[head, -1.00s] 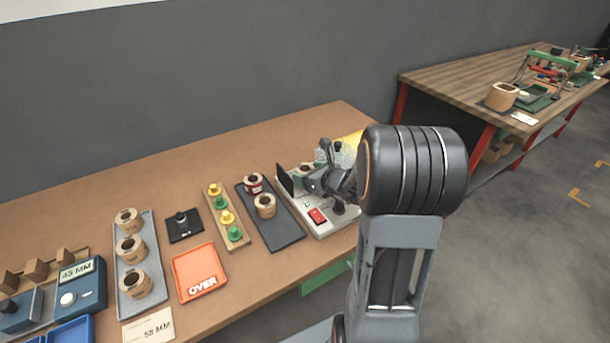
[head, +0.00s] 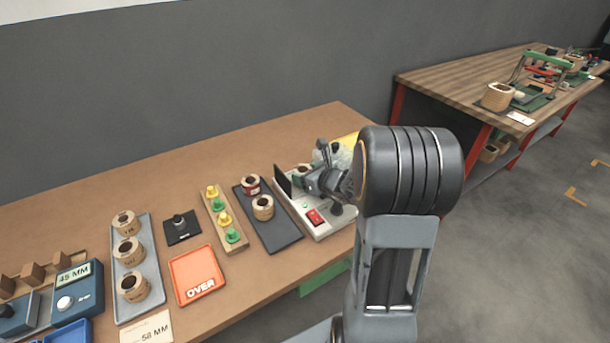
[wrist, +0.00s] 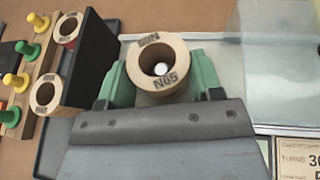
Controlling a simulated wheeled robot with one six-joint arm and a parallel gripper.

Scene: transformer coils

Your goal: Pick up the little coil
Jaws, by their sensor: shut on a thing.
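A little tan coil (wrist: 158,70) marked N05 stands in the middle of the wrist view, with a white peg end showing inside its bore. My gripper (wrist: 160,84) has its green fingers on both sides of the coil, shut on it. In the head view my gripper (head: 312,181) is over the light grey machine (head: 322,229) with the red switch, and hides most of the coil there. I cannot tell whether the coil is still seated on the peg.
A dark upright plate (head: 284,181) stands left of my gripper. Two coils sit on the dark tray (head: 283,238); a rack of yellow and green pegs (head: 211,207) lies beyond. Several coils stand on a grey tray (head: 147,222). An orange OVER tray (head: 198,275) is empty.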

